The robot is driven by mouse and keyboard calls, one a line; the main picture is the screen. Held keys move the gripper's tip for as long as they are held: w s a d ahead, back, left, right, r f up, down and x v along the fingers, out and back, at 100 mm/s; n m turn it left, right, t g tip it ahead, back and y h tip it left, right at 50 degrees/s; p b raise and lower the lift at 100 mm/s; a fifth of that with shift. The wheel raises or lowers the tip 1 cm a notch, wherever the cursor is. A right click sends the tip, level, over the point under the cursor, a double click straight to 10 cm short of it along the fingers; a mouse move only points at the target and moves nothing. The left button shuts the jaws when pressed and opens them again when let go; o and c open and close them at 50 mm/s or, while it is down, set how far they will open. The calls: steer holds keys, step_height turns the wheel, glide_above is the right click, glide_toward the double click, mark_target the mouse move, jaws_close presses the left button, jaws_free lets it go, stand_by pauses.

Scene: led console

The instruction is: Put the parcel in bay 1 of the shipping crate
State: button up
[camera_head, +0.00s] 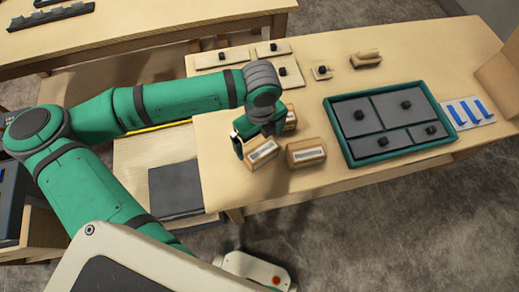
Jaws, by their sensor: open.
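Several brown boxes with pale labels stand close together near the table's front edge; I cannot tell which is the task's parcel. One box (263,153) is below and beside my gripper, a second box (306,153) is just to its right, and a third box (291,118) is behind, partly hidden by my arm. My gripper (256,141) is open and points down over the left box. I cannot tell whether its fingers touch the box. No bay number is readable, and I cannot tell which container is the shipping crate.
A green-rimmed tray (349,158) with grey knobbed panels lies right of the boxes. A rack with blue pieces (468,112) and a tan box-like thing (500,75) are at the far right. Pale knobbed plates (222,57) lie at the back.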

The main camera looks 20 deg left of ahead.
mark_target(260, 147)
steer(key=shift+s+f, duration=0.1)
steer(key=shift+f, duration=3.5)
steer(key=c, duration=1.3)
steer(key=shift+o, duration=0.2)
steer(key=shift+r, duration=0.1)
